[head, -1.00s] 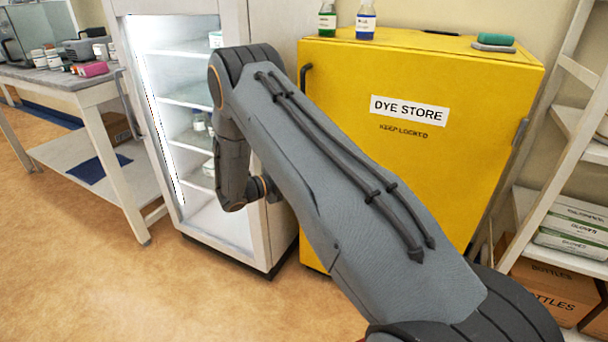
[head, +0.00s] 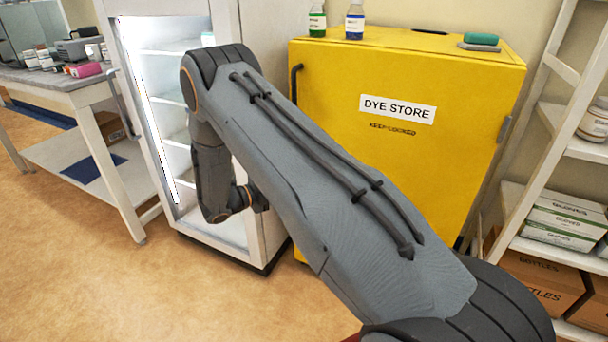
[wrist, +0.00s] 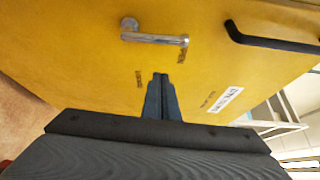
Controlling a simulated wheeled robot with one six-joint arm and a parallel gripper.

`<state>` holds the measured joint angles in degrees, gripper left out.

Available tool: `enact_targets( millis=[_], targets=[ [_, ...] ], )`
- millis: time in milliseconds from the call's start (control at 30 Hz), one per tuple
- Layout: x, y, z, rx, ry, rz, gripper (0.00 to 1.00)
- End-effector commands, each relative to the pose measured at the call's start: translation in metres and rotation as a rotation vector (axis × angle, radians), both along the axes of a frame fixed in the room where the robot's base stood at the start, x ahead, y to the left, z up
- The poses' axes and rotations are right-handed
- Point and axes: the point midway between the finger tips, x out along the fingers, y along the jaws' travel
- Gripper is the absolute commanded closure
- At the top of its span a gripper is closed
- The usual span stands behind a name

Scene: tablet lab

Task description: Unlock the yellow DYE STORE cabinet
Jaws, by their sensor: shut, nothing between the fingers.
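The yellow DYE STORE cabinet (head: 450,75) stands behind my arm in the head view, its door shut. Its white label reads DYE STORE, with KEEP LOCKED below. In the wrist view the yellow cabinet front (wrist: 75,60) fills most of the picture. A silver lever handle (wrist: 155,36) and a black bar handle (wrist: 270,40) show on it; the black bar also shows in the head view (head: 296,84). My gripper (wrist: 161,78) is shut and empty, pointing at the yellow front below the lever in the picture. Whether it touches cannot be told. My arm hides part of the cabinet in the head view.
A lit white fridge (head: 262,190) stands left of the cabinet. Green (head: 317,24) and blue (head: 354,24) bottles stand on the cabinet top. A white shelf rack (head: 560,150) is close on the right. The floor (head: 90,260) at front left is clear.

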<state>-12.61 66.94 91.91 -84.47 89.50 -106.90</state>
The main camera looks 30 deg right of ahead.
Motion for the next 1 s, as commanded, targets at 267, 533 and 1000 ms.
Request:
enact_targets(
  millis=[267,533,1000],
  targets=[
    [-0.005,0.038,0.0,0.0,0.0,0.001,1.0],
    [-0.006,0.043,0.0,0.0,0.0,0.0,1.0],
    [-0.017,0.036,0.012,0.052,-0.056,-0.042,1.0]
  ],
)
